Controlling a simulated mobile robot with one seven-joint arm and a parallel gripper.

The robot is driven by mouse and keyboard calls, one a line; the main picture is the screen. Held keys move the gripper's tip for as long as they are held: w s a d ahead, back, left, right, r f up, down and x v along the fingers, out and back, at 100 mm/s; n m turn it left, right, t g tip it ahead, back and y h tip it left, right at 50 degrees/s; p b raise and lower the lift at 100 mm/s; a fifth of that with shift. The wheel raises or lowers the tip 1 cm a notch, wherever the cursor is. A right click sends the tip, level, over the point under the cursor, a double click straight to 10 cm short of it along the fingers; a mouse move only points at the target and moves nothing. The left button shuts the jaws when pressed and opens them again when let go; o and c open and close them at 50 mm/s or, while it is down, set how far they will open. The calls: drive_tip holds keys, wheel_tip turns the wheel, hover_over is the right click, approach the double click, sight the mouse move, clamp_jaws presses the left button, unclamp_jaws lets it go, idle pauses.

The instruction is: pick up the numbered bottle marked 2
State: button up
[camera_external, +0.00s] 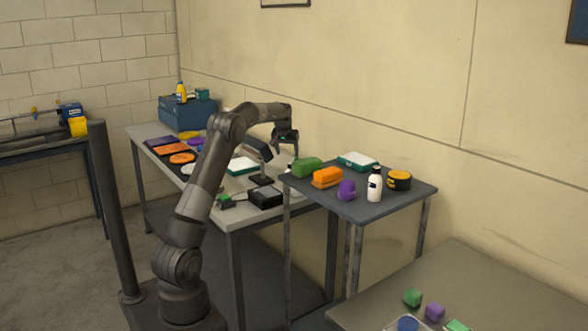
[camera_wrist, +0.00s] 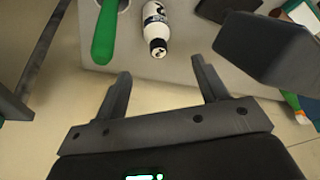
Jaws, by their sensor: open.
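A white bottle (camera_wrist: 154,22) with dark markings and a black cap shows at the top middle of the wrist view, on a light grey surface. I cannot read its number. In the external view a white bottle with a black cap (camera_external: 374,187) stands upright on the small dark table; I cannot tell if it is the same one. My gripper (camera_wrist: 160,85) is open and empty, its fingers apart, with the bottle beyond the fingertips and not touching. In the external view my gripper (camera_external: 287,143) hangs above the long table's right end, near the wall.
A long green item (camera_wrist: 105,32) lies left of the bottle in the wrist view. The small dark table (camera_external: 338,207) also carries green, orange, purple and yellow-black items. A blue box (camera_external: 187,115) stands at the long table's far end. A dark post (camera_external: 113,210) stands left of my arm.

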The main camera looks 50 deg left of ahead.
drive_tip(key=x, duration=1)
drive_tip(key=shift+w, duration=0.3)
clamp_jaws()
